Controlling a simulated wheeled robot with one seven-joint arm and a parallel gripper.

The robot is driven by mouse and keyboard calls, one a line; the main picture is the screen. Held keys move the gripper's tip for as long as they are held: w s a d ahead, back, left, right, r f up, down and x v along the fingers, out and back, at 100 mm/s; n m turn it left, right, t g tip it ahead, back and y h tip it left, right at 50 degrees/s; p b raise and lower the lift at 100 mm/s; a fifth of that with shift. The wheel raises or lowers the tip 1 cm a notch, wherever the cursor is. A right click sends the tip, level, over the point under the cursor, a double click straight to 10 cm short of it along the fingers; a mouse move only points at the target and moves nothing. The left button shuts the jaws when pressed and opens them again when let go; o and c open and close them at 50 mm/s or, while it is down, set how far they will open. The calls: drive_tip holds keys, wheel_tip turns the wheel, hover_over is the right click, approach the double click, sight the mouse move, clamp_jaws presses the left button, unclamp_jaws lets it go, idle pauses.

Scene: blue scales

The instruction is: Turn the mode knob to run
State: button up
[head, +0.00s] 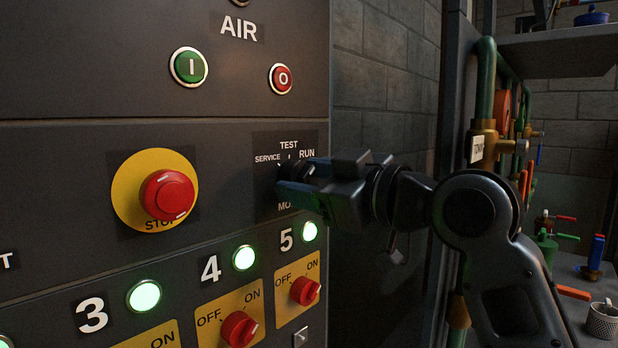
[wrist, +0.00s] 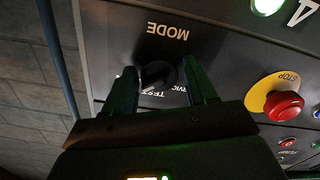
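The black mode knob (wrist: 158,74) sits on the dark panel beneath the SERVICE, TEST and RUN labels. The wrist view shows it upside down, with MODE printed beyond it. My gripper (wrist: 164,88) is open, with one finger on each side of the knob and visible gaps between. In the head view my gripper (head: 292,180) reaches in from the right and hides most of the knob. The RUN label (head: 307,154) is at the upper right of the knob in the head view. I cannot tell clearly which label the knob points to.
A red stop button (head: 168,195) on a yellow disc is left of the knob. Red OFF/ON switches (head: 305,291) and lit green lamps (head: 310,231) are below. Green and red buttons are above. Pipes and a shelf (head: 560,48) stand to the right.

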drive_tip(key=shift+o, duration=1)
drive_tip(key=shift+r, duration=0.1)
drive_tip(key=b+v, duration=0.1)
drive_tip(key=v, duration=0.7)
